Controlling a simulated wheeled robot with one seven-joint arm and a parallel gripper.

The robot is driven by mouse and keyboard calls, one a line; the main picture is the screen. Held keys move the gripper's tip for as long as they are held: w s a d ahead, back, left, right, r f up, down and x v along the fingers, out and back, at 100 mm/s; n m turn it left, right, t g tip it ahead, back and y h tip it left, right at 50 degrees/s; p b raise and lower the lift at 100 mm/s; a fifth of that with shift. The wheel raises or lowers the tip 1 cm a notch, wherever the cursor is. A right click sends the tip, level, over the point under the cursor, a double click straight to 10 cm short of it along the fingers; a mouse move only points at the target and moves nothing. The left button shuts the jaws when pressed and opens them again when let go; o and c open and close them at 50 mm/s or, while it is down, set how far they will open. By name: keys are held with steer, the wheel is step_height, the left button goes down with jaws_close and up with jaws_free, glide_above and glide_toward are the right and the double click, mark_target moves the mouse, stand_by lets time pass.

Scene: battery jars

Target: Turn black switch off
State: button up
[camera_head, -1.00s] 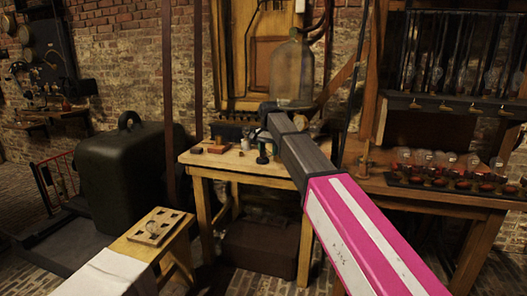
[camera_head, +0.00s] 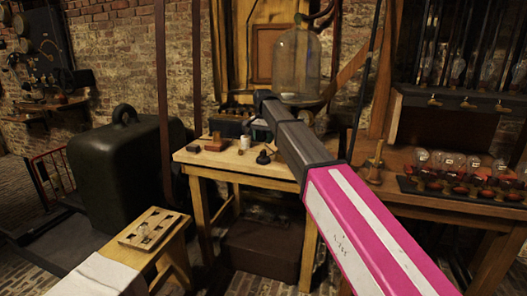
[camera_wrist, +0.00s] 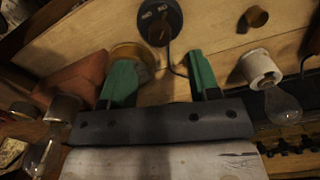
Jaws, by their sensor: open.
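The black switch (camera_wrist: 160,20) is a round black disc with a small raised part and pale markings, at the top of the wrist view. A dark wire runs from it. In the head view it appears as a small dark knob (camera_head: 264,157) on the wooden table (camera_head: 232,168). My gripper (camera_wrist: 160,70) has two green fingers standing apart, with nothing held between them. The switch lies beyond the fingertips, roughly in line with the gap, and apart from them. In the head view my arm hides much of the gripper.
A bulb in a white socket (camera_wrist: 282,105) is right of my fingers in the wrist view; another bulb (camera_wrist: 44,152) is at lower left. A reddish-brown block (camera_wrist: 75,85) lies left. A glass bell jar (camera_head: 296,68) stands behind my arm. A dark green case (camera_head: 130,170) stands left.

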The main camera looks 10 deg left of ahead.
mark_target(263, 151)
steer(key=shift+f, duration=3.05)
steer(key=c, duration=0.9)
